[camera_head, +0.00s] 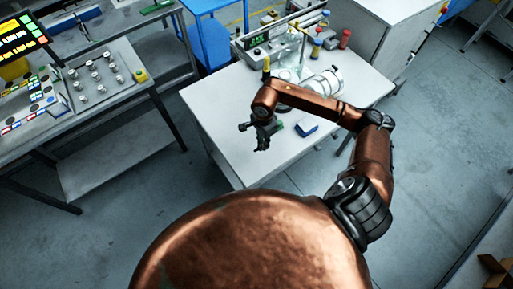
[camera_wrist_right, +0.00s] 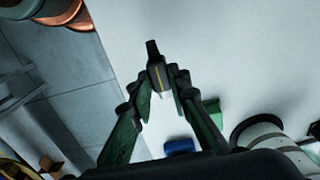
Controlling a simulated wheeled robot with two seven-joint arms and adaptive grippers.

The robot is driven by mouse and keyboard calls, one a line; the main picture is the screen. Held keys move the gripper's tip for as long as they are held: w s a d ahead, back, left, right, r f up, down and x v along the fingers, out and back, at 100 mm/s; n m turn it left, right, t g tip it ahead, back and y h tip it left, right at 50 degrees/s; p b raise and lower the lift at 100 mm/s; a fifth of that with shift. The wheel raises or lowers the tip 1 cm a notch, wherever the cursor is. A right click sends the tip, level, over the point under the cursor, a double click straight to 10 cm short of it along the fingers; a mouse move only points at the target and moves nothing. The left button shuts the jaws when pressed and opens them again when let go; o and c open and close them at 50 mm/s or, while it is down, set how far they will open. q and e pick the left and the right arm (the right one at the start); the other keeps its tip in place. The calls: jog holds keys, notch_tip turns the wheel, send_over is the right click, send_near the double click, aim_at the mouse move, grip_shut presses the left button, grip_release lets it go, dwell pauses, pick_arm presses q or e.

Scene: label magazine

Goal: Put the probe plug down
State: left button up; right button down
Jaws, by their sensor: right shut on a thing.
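The probe plug (camera_wrist_right: 156,66) is a small dark piece with a yellow stripe, seen in the right wrist view between the fingertips of my right gripper (camera_wrist_right: 160,80). The gripper is shut on it, and the plug sticks out beyond the tips. In the head view my right gripper (camera_head: 259,135) hangs over the front left part of the white table (camera_head: 225,105). The plug cannot be told apart from the dark fingers there. Whether the plug touches the table top is not clear. My left gripper is not in view.
A blue block (camera_head: 307,127) lies right of the gripper on the table. Behind are a white cylindrical device (camera_head: 325,82), an instrument with a green display (camera_head: 258,40) and small coloured bottles. The table's left front is bare. A bench with knobs (camera_head: 100,75) stands left.

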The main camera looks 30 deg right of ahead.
aim_at(258, 146)
jog(key=shift+w+a+f, duration=0.2)
jog(key=shift+a+f, duration=0.25)
jog(key=shift+f, duration=0.05)
jog(key=shift+w+a+f, duration=0.2)
jog(key=shift+a+f, duration=0.2)
jog(key=shift+f, duration=0.1)
jog(key=shift+w+a+f, duration=0.1)
jog(key=shift+a+f, duration=0.05)
jog(key=shift+f, duration=0.1)
jog(key=shift+a+f+p, duration=0.2)
jog(key=shift+f+p, duration=0.1)
jog(key=shift+p, duration=0.1)
notch_tip(258, 146, down, 2)
jog(key=shift+f+p, duration=0.1)
jog(key=shift+p, duration=0.55)
jog(key=shift+f, duration=0.45)
jog(key=shift+w+f, duration=0.1)
jog(key=c, duration=2.3)
grip_release()
jog(key=shift+f, duration=0.1)
jog(key=o, duration=0.5)
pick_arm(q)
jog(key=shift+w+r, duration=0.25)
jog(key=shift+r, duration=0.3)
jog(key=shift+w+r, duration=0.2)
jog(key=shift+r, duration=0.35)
